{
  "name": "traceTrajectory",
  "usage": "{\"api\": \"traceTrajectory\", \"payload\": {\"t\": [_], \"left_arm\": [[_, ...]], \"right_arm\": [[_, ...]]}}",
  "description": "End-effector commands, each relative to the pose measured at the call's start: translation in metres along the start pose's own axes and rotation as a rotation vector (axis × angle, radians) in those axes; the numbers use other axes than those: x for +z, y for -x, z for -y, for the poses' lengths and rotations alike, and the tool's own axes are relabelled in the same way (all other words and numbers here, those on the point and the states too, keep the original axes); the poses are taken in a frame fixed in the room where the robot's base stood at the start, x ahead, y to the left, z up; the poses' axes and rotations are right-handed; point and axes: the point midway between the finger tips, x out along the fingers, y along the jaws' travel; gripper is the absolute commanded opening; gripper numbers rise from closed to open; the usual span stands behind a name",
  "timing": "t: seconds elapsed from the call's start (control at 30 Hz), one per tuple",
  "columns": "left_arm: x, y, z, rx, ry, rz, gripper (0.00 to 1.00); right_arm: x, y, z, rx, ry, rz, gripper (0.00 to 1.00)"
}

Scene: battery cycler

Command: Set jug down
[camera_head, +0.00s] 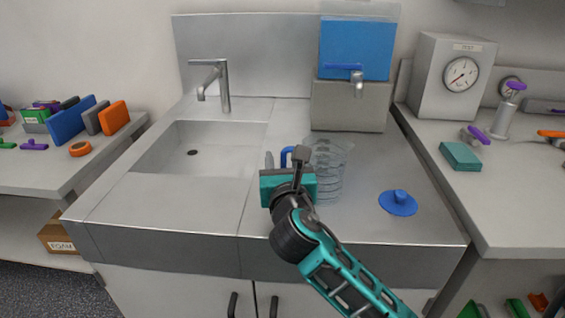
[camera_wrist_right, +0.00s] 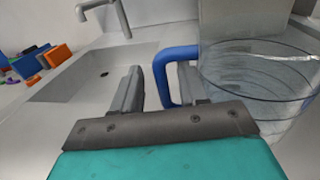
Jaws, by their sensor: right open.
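The clear jug (camera_head: 330,168) stands upright on the steel counter, right of the sink. It has dark ring lines and a blue handle (camera_head: 287,155) on its left side. My right gripper (camera_head: 284,160) is at the handle, open. In the right wrist view the jug (camera_wrist_right: 262,85) fills the right side. There its blue handle (camera_wrist_right: 165,75) reaches in between the two grey fingers (camera_wrist_right: 158,88), with a gap to the left finger. Whether the right finger touches the handle cannot be told. My left gripper is out of view.
A blue lid (camera_head: 398,203) lies on the counter to the right. The sink (camera_head: 200,150) with its tap (camera_head: 223,85) is at left. A blue tank with a spigot (camera_head: 357,85) stands on a grey block (camera_head: 348,108) behind the jug. The front left counter is clear.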

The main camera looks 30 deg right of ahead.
Motion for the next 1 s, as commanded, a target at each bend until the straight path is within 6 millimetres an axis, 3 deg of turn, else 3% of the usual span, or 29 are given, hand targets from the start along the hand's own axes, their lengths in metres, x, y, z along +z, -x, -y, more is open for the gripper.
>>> {"api": "traceTrajectory", "payload": {"t": [0.5, 0.7, 1.0], "left_arm": [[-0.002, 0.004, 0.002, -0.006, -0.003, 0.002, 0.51], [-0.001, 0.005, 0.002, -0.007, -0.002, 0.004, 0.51], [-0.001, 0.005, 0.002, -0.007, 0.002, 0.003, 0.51]], "right_arm": [[-0.002, 0.1, -0.001, 0.003, 0.0, -0.006, 0.43], [-0.001, 0.117, 0.0, 0.002, -0.002, -0.003, 0.43], [-0.001, 0.118, 0.0, 0.001, -0.001, -0.002, 0.43]]}}
